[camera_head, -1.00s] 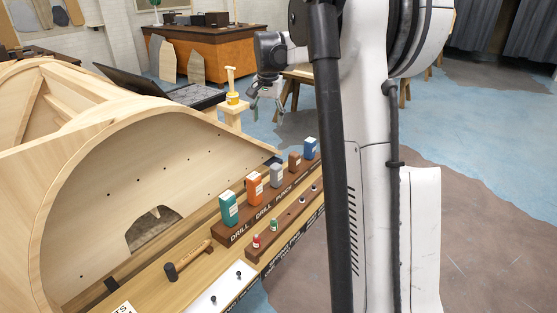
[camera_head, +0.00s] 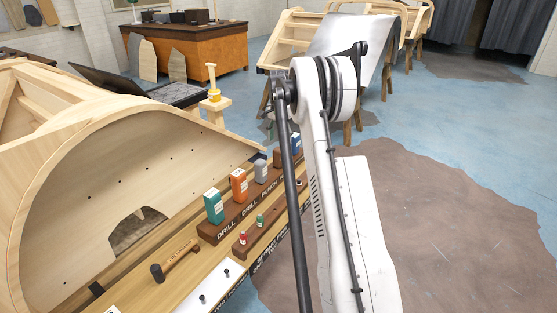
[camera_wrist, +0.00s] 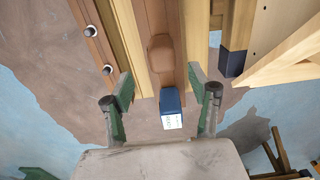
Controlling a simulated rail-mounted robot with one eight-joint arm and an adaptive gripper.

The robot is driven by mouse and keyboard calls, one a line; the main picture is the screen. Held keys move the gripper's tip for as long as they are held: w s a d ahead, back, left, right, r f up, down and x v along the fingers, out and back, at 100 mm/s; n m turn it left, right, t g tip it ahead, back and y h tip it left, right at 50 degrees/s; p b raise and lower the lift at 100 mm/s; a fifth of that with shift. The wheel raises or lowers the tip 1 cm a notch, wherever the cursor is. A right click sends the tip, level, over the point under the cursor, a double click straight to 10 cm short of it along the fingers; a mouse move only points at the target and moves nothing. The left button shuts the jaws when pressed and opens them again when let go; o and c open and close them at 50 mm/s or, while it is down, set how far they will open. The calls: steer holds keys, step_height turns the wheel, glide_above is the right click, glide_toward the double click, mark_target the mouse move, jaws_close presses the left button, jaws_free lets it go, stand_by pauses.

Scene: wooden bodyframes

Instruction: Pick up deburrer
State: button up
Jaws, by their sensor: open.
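No label naming the deburrer can be read. My gripper (camera_wrist: 160,87) is open in the wrist view, its green-grey fingers on either side of the end of a brown rack. A blue block with a white label (camera_wrist: 171,107) sits between the fingers, with clear gaps on both sides. A brown block (camera_wrist: 161,53) stands farther along the rack, beyond the fingertips. In the head view the blue block (camera_head: 295,141) is partly covered by my arm, and my gripper is hidden.
Teal (camera_head: 213,207), orange (camera_head: 239,185) and grey (camera_head: 261,172) blocks stand along the rack, marked DRILL, DRILL, PUNCH. A hammer (camera_head: 175,260) lies on the bench. The curved wooden bodyframe (camera_head: 90,200) rises beside it. A dark-tipped wooden post (camera_wrist: 236,60) stands right of the gripper.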

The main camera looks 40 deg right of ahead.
mark_target(278, 158)
steer(key=f, duration=0.9)
steer(key=shift+w+a+f, duration=0.15)
steer(key=shift+a+f, duration=0.05)
steer(key=shift+f, duration=0.2)
jaws_close()
